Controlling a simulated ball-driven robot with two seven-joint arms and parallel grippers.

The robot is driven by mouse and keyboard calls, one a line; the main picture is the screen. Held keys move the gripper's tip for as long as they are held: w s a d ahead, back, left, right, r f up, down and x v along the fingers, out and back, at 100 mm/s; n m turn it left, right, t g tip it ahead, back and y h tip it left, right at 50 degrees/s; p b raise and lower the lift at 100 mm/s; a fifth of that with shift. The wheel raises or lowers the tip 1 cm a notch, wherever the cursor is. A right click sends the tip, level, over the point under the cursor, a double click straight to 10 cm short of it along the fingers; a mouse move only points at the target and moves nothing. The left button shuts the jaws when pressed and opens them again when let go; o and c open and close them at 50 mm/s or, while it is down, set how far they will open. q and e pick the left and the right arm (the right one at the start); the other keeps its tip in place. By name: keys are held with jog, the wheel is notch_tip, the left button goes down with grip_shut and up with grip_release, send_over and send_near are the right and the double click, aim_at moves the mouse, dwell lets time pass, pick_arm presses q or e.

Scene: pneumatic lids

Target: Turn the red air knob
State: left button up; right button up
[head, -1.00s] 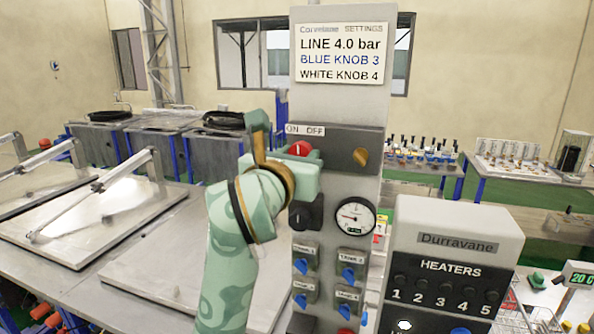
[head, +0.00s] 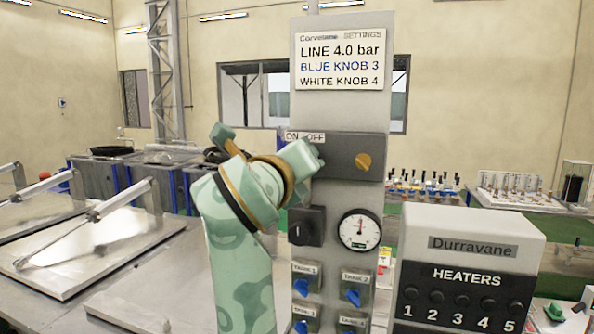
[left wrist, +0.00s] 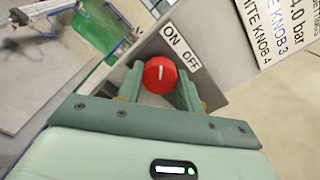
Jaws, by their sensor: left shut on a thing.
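The red air knob (left wrist: 160,75) shows in the left wrist view, between the two fingers of my left gripper (left wrist: 160,88). The fingers are shut on its sides. Its white mark points toward ON on the tilted ON/OFF label (left wrist: 181,46). In the head view my left gripper (head: 302,158) is rolled over at the grey control column, just below the ON/OFF label (head: 305,137), and hides the knob. The pressure gauge (head: 360,229) below has its needle pointing about straight up. My right gripper is in neither current view.
An orange knob (head: 363,161) sits right of my gripper. A black switch (head: 306,226) and several blue knobs are below it. The heaters box (head: 464,275) stands close at the right. Metal lids (head: 85,255) lie on the left.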

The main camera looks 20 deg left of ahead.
pick_arm(q)
jog(key=shift+r, duration=0.15)
pick_arm(e)
jog(key=shift+f, duration=0.1)
pick_arm(q)
jog(key=o, duration=0.9)
jog(key=shift+c, duration=0.2)
jog(key=shift+o, duration=0.6)
jog(key=shift+w, duration=0.15)
